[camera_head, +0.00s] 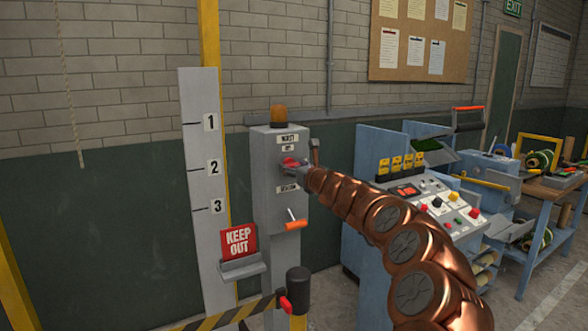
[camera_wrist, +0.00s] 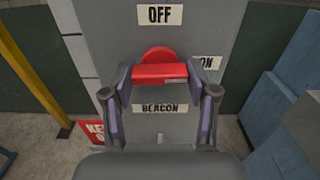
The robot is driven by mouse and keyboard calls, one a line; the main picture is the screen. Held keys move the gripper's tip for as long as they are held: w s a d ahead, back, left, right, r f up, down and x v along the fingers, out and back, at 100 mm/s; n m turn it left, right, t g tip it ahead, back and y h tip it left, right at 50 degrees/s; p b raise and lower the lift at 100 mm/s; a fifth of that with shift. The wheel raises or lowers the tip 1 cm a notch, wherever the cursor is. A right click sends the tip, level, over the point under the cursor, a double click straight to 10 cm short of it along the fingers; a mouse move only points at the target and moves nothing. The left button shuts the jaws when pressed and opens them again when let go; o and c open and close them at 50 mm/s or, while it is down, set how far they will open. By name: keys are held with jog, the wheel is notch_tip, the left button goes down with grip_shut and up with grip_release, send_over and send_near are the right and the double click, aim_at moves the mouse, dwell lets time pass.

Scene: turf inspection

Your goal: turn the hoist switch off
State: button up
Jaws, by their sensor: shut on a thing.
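The hoist switch (camera_head: 290,162) is a red handle on the front of a grey control post (camera_head: 262,170), under the HOIST and OFF labels. In the wrist view the red switch (camera_wrist: 158,58) has a rounded back part and a flat bar lying level. The OFF label (camera_wrist: 160,15) is above it and the ON label (camera_wrist: 208,62) is to its right, partly hidden by a finger. My gripper (camera_wrist: 160,76) is shut on the switch bar, with one purple-lined finger at each end. In the head view my gripper (camera_head: 304,169) reaches the post from the right and partly hides the switch.
A BEACON label (camera_wrist: 160,108) sits below the switch. A red KEEP OUT sign (camera_head: 239,241) and striped barrier (camera_head: 230,315) stand in front. A blue console (camera_head: 380,150) is at right.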

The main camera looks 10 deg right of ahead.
jog(key=n+b, duration=1.3)
jog(key=n, duration=0.4)
jog(key=shift+f, duration=0.15)
jog(key=shift+n, duration=0.4)
jog(key=o, duration=1.2)
jog(key=shift+c, duration=0.2)
jog(key=shift+s, duration=0.1)
